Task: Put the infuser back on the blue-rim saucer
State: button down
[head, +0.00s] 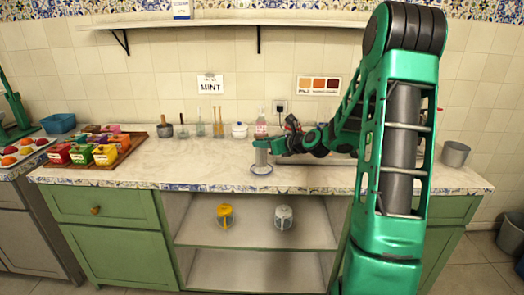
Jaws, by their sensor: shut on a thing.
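The blue-rim saucer (261,173) lies on the pale countertop near its front edge, left of my arm. A small grey cylinder, which looks like the infuser (261,157), is upright directly over the saucer. My gripper (263,144) reaches in from the right and is shut on the upper part of this cylinder. The cylinder's lower end is at or just above the saucer; I cannot tell whether they touch. My fingers hide its top.
Behind stand a mortar (166,128), several glasses, a white pot (240,131) and a bottle (261,125). A tray of coloured boxes (105,154) is at left, a grey metal pot (455,153) at right. The counter left of the saucer is clear. A shelf (250,22) hangs above.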

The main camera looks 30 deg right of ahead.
aim_at(261, 153)
jog(key=shift+f, duration=1.2)
jog(key=shift+f, duration=0.1)
jog(key=c, duration=1.2)
grip_release()
